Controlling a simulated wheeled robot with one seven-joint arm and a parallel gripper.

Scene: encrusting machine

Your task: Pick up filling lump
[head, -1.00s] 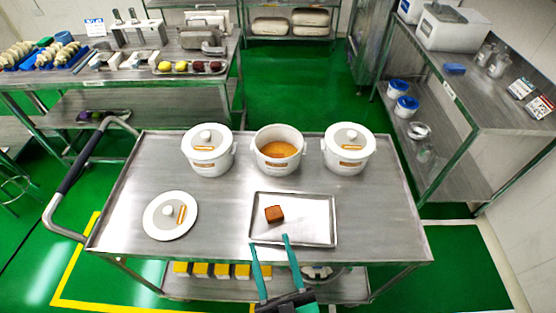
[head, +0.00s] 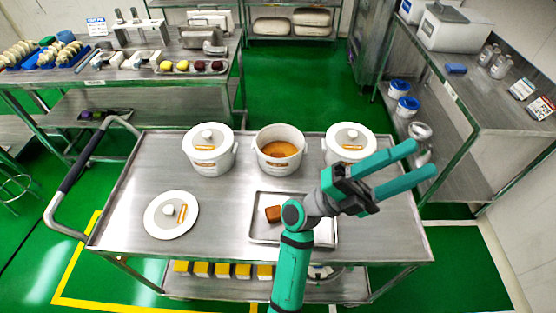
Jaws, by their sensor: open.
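The filling lump is a small brown block (head: 273,214) on the left part of a shallow metal tray (head: 262,238). The tray lies on the steel cart top, and my arm covers part of it. My gripper (head: 420,160) is open and empty, raised above the right side of the cart and pointing right, away from the lump. An open white pot (head: 280,150) with orange-brown contents stands behind the tray.
Two lidded white pots, one at left (head: 207,155) and one at right (head: 348,143), flank the open pot. A loose white lid (head: 170,215) lies at the cart's left. A steel shelf unit (head: 470,110) stands at the right.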

